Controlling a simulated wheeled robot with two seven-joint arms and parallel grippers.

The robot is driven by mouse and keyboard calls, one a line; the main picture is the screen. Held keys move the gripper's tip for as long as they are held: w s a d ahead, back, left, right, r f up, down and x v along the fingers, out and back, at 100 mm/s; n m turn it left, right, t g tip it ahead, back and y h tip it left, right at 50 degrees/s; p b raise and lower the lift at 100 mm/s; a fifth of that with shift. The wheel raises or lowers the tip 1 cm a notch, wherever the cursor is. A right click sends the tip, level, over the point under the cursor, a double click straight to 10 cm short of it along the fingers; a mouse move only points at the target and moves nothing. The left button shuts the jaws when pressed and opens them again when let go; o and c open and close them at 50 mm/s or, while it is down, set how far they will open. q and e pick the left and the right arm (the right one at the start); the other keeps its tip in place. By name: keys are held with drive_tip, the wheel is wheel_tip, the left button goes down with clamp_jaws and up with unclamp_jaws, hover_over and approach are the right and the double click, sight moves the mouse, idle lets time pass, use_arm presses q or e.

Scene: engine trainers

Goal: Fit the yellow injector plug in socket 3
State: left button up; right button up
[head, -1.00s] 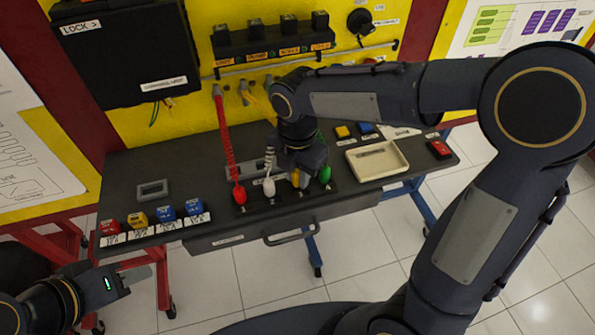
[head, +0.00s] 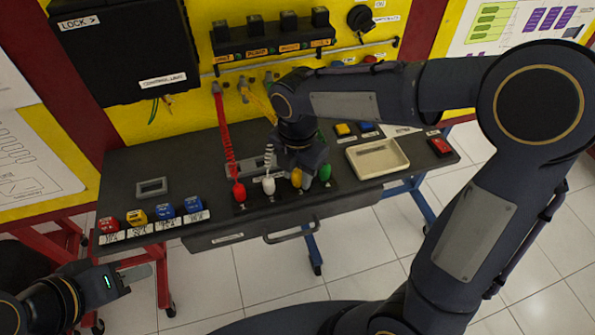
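The yellow injector plug (head: 296,178) stands in the dark holder at the front of the bench, between the white plug (head: 268,185) and the green plug (head: 325,173). A red plug (head: 239,192) is at the left end of this row. My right gripper (head: 304,181) points down at the yellow plug, with a finger on its right side; its grip is too small and partly hidden to judge. A black rail (head: 275,47) with several blocks and orange labels is on the yellow wall; I cannot read which is socket 3. My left gripper (head: 122,278) is low at left, away from the bench.
A cream tray (head: 404,161) lies right of the plugs, with a red block (head: 440,147) beyond it. Several coloured blocks and labels line the bench's left front. A red coiled cable (head: 225,130) hangs from the wall. A black case (head: 125,55) is upper left.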

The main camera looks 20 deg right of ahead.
drive_tip(key=shift+r+p, duration=2.3)
drive_tip(key=shift+r, duration=0.45)
wheel_tip(320, 180, up, 2)
drive_tip(key=shift+r+p, duration=0.1)
drive_tip(key=shift+p, duration=0.9)
drive_tip(key=shift+o, duration=0.5)
drive_tip(key=o, duration=0.5)
